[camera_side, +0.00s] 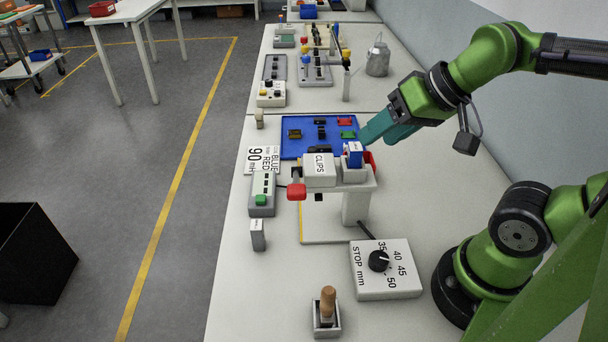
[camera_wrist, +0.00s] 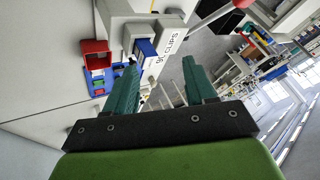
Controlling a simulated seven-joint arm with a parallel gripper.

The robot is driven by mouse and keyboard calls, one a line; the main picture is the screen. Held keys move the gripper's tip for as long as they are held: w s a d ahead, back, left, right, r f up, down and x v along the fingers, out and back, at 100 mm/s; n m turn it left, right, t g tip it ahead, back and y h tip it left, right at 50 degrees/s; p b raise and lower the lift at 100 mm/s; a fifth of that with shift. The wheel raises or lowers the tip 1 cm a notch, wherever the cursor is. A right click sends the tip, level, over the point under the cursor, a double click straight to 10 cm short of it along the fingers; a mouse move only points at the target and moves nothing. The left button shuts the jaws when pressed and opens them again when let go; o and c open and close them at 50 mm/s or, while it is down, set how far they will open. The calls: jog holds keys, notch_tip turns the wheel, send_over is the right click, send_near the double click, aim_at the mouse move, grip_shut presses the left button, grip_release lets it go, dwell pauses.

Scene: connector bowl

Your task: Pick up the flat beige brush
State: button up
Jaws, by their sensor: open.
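I cannot clearly make out a flat beige brush in either view. A wooden-handled tool (camera_side: 327,302) stands upright in a small grey holder at the front of the bench; its lower part is hidden. A small beige upright piece (camera_side: 259,118) stands at the bench's left edge, too small to identify. My gripper (camera_side: 364,140) is beside the raised fixture, with its teal fingers above the bench. In the wrist view my gripper (camera_wrist: 160,66) has its fingers apart with nothing held between them.
A white CLIPS box (camera_side: 319,170) and a blue box (camera_side: 353,154) sit on the raised fixture (camera_side: 356,203). A blue tray (camera_side: 290,149) with several connectors lies behind. A dial box (camera_side: 385,269) stands in front.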

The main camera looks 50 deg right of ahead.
jog(key=s+a+f+n+g+y, duration=0.1)
jog(key=a+f+n+g, duration=0.25)
jog(key=a, duration=0.75)
jog(key=m+g+h, duration=0.2)
jog(key=m+g, duration=0.1)
jog(key=g, duration=0.1)
send_over(328, 303)
jog(key=d, duration=0.1)
jog(key=m+h, duration=0.1)
jog(key=m, duration=0.3)
notch_tip(328, 303, down, 12)
jog(key=shift+s+r, duration=0.1)
jog(key=shift+w+f, duration=0.25)
jog(key=shift+f, duration=1.1)
jog(key=shift+w+f, duration=0.2)
jog(key=shift+f, duration=1.1)
grip_shut()
